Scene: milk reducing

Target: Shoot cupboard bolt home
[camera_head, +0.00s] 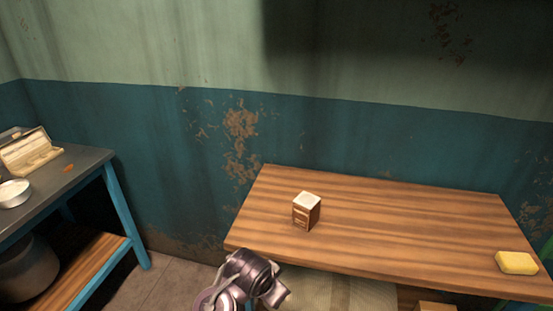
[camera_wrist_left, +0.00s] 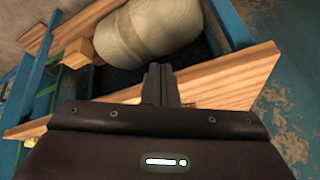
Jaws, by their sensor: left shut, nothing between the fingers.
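I cannot make out a cupboard or a bolt in either view. A small brown box (camera_head: 306,212) with a white top stands upright on the wooden table (camera_head: 400,222), left of the table's middle. I cannot tell whether it has a door or bolt. My left arm reaches up at the bottom centre of the head view, by the table's front left corner; its fingertips are not clear there. In the left wrist view my left gripper (camera_wrist_left: 160,72) is shut and empty, its fingers in front of a wooden board (camera_wrist_left: 230,78). My right gripper is not in view.
A yellow sponge (camera_head: 516,263) lies at the table's right end. A pale ribbed container (camera_wrist_left: 150,32) lies beyond the fingers, among blue frame bars. At left, a dark bench (camera_head: 75,172) holds an open case (camera_head: 30,154) and a round dish (camera_head: 14,193); a pot (camera_head: 28,272) is below.

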